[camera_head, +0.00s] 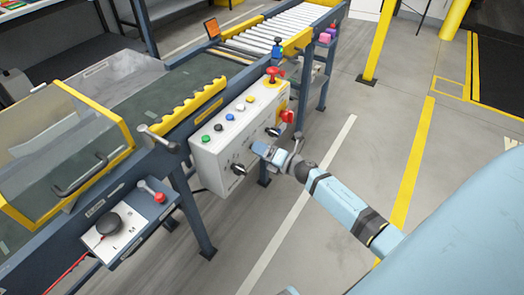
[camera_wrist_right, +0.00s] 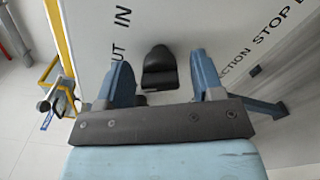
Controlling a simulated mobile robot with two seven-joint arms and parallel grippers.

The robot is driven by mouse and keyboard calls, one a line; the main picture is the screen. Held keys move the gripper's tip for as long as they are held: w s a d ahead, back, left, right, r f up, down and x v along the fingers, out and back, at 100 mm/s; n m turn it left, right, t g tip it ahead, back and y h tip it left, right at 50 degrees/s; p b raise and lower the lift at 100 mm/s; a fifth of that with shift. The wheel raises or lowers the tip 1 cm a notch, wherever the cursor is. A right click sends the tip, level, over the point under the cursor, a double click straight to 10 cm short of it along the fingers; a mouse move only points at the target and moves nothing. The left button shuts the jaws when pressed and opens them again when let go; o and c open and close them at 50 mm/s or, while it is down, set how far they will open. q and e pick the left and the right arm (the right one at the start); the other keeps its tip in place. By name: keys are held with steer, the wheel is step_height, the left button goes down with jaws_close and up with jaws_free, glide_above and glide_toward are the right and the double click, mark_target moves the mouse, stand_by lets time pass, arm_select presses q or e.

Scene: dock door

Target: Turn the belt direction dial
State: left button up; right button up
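The white control box (camera_head: 225,140) hangs on the side of the conveyor, with two black dials on its front face. One dial (camera_head: 238,169) is low on the left, the other (camera_head: 272,131) is farther right. My right gripper (camera_head: 259,149) is at the front face, between these dials in the head view. In the right wrist view a black dial knob (camera_wrist_right: 159,70) shows between the fingers of my open right gripper (camera_wrist_right: 164,80), with gaps on both sides. "IN", "UT" and "CTION" are printed near it. My left gripper is not in view.
Several coloured buttons (camera_head: 229,117) line the box top. A red knob (camera_head: 286,116) and a red-topped part (camera_head: 274,73) are at its right end. A smaller panel with a black knob (camera_head: 108,223) is at lower left. The floor (camera_head: 330,150) right of the conveyor is clear.

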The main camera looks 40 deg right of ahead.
steer(key=c, duration=0.9)
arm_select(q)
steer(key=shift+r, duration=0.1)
arm_select(e)
steer(key=shift+o, duration=0.2)
